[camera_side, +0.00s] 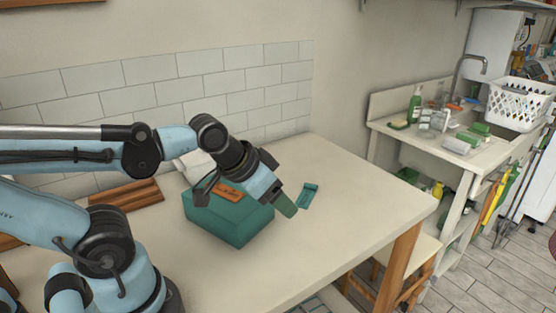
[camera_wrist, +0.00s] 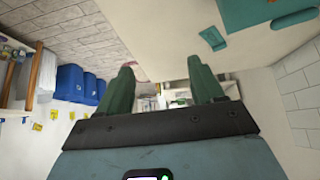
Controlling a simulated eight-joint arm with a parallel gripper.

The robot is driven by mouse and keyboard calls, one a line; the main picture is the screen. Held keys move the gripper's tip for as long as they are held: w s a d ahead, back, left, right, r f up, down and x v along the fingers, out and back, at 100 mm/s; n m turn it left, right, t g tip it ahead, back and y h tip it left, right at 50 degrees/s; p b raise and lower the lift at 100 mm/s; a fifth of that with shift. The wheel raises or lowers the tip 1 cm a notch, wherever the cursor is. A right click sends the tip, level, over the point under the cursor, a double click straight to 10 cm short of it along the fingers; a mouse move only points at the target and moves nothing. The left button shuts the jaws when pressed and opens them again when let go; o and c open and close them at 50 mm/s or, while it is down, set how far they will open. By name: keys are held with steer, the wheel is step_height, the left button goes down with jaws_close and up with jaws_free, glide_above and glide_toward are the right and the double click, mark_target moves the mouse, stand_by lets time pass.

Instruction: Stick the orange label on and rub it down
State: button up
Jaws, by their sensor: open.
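A teal box (camera_side: 228,222) stands on the table. The orange label (camera_side: 229,192) lies on its top, partly hidden by my gripper; I cannot tell whether it is stuck down. The box also shows at the top right of the wrist view (camera_wrist: 246,12). My gripper (camera_side: 288,208) hangs tilted at the box's right side, its green fingers pointing down to the right. In the wrist view the fingers (camera_wrist: 161,66) are spread apart with nothing between them. A small teal piece (camera_side: 308,195) lies on the table just right of the fingers; it also shows in the wrist view (camera_wrist: 212,39).
Brown wooden pieces (camera_side: 127,195) lie left of the box, near the tiled wall. The table (camera_side: 350,205) is clear to the right. Beyond it stand a sink counter (camera_side: 400,122) with bottles and sponges, and a white basket (camera_side: 520,104).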

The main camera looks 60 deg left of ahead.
steer(key=shift+w+a+r, duration=0.1)
steer(key=shift+a, duration=0.15)
steer(key=c, duration=0.4)
steer(key=a+g, duration=0.1)
steer(key=a+r+g, duration=0.1)
steer(key=a, duration=0.1)
steer(key=a+r, duration=0.1)
steer(key=a, duration=0.1)
steer(key=shift+w+a+g+y, duration=0.25)
steer(key=shift+w+g+y, duration=0.15)
steer(key=c, duration=0.7)
steer(key=a+g, duration=0.1)
steer(key=a, duration=0.2)
steer(key=a+r+g, duration=0.1)
steer(key=a+g, duration=0.1)
steer(key=a, duration=0.1)
steer(key=s+a+r+g, duration=0.1)
steer(key=a, duration=0.2)
steer(key=shift+a+h, duration=0.2)
steer(key=shift+h, duration=0.2)
jaws_close()
glide_above(240, 193)
steer(key=shift+f, duration=2.95)
